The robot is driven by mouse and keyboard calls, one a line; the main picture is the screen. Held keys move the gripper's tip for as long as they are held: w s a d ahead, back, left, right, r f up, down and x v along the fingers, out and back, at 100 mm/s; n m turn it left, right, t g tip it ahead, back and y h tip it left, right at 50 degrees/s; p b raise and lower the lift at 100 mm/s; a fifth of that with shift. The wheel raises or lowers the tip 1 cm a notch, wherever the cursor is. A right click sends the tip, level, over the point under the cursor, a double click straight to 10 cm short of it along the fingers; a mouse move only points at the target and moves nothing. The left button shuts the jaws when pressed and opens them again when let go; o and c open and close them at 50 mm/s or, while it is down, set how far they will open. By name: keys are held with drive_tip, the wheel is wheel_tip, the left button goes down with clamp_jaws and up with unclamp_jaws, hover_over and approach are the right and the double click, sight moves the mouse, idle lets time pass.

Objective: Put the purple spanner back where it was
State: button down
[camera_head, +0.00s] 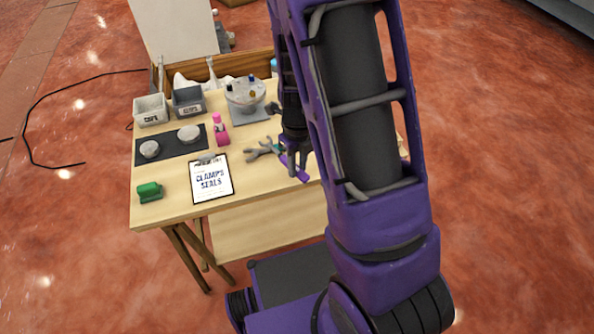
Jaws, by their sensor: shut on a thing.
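My gripper (297,163) points down over the front right part of the wooden table. It is shut on the purple spanner (303,176), which shows as a short purple bar on both sides of the fingers. The fingers and arm cover part of the spanner. I cannot tell whether the spanner touches the tabletop or is just above it.
The clipboard (211,178) and green block (149,191) lie at the front left. A pink bottle (220,130), dark mat (170,146) with two round pieces, two bins (150,110) and a round dispenser (246,93) stand behind. My arm hides the table's right side.

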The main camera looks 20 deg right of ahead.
drive_tip(key=shift+f, duration=0.95)
drive_tip(key=shift+f, duration=0.1)
drive_tip(key=shift+f+b, duration=0.4)
drive_tip(key=shift+f, duration=0.1)
drive_tip(key=c, duration=0.7)
unclamp_jaws()
drive_tip(key=shift+o, duration=0.2)
wheel_tip(320, 180, up, 13)
drive_tip(key=p, duration=0.4)
drive_tip(key=shift+r, duration=0.1)
